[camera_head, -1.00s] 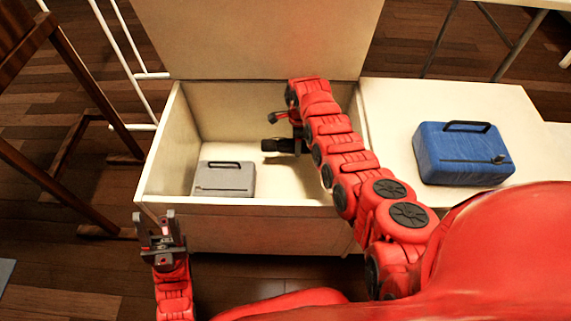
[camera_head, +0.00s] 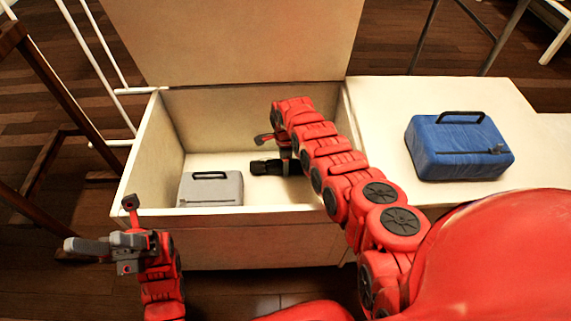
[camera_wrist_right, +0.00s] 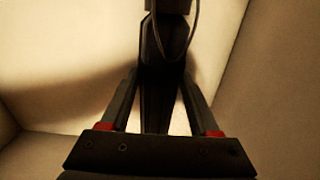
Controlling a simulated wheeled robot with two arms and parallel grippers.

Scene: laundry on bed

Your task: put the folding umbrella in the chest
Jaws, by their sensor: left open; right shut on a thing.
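The folding umbrella (camera_head: 266,167) is black and shows inside the chest near its floor, in the head view. My right gripper (camera_head: 288,165) is down in the chest, shut on the umbrella. In the right wrist view the dark umbrella (camera_wrist_right: 165,55) extends out between the fingers, with a thin strap loop at its far end. I cannot tell whether it touches the chest floor. The chest (camera_head: 250,243) is cream, with its lid (camera_head: 235,40) raised. My left gripper (camera_head: 98,246) is open and empty, outside the chest's front left corner.
A grey case (camera_head: 210,189) lies in the left part of the chest. A blue case (camera_head: 459,148) lies on the cream surface (camera_head: 385,115) right of the chest. A dark wooden frame (camera_head: 60,95) and white rails stand at the left.

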